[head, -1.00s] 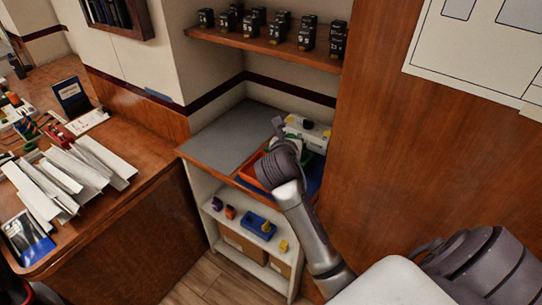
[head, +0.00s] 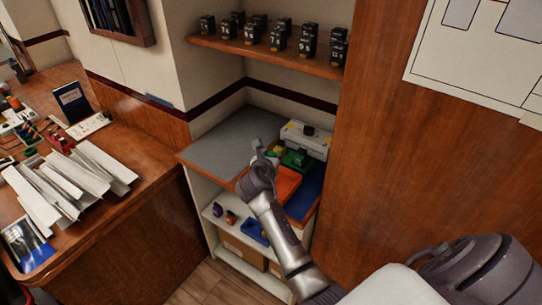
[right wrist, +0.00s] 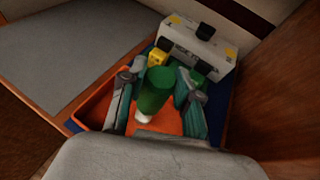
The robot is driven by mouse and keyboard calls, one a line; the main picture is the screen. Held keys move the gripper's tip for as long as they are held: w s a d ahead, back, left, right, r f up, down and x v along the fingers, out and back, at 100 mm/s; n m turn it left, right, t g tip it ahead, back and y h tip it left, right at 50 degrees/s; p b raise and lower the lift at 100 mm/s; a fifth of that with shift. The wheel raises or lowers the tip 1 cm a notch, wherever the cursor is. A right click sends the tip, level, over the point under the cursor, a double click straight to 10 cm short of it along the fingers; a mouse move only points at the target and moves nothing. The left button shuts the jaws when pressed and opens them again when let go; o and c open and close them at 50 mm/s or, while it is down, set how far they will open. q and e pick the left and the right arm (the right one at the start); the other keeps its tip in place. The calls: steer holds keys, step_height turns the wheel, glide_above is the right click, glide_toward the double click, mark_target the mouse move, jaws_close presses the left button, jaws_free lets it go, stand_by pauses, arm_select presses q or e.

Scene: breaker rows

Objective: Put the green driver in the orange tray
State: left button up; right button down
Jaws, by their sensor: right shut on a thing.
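The green driver (right wrist: 155,90) is a thick green cylinder with a pale end, held between the two fingers of my right gripper (right wrist: 158,97). In the head view my right gripper (head: 264,160) is at the left side of the orange tray (head: 287,181), and hides part of it. In the right wrist view the orange tray (right wrist: 92,117) lies below the fingers and the driver overlaps its inside. The gap between driver and tray floor cannot be judged. My left gripper is not in view.
A white case (head: 306,139) and a green block with a black knob (head: 296,160) stand behind the tray, on a blue mat (head: 305,199). A grey mat (head: 228,140) is clear at left. A wooden wall (head: 430,150) closes the right side.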

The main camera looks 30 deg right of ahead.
steer(key=shift+f, duration=0.1)
steer(key=c, duration=0.8)
jaws_free()
steer(key=shift+f, duration=0.1)
steer(key=shift+r, duration=0.3)
steer(key=v, duration=1.2)
steer(key=shift+b, duration=0.35)
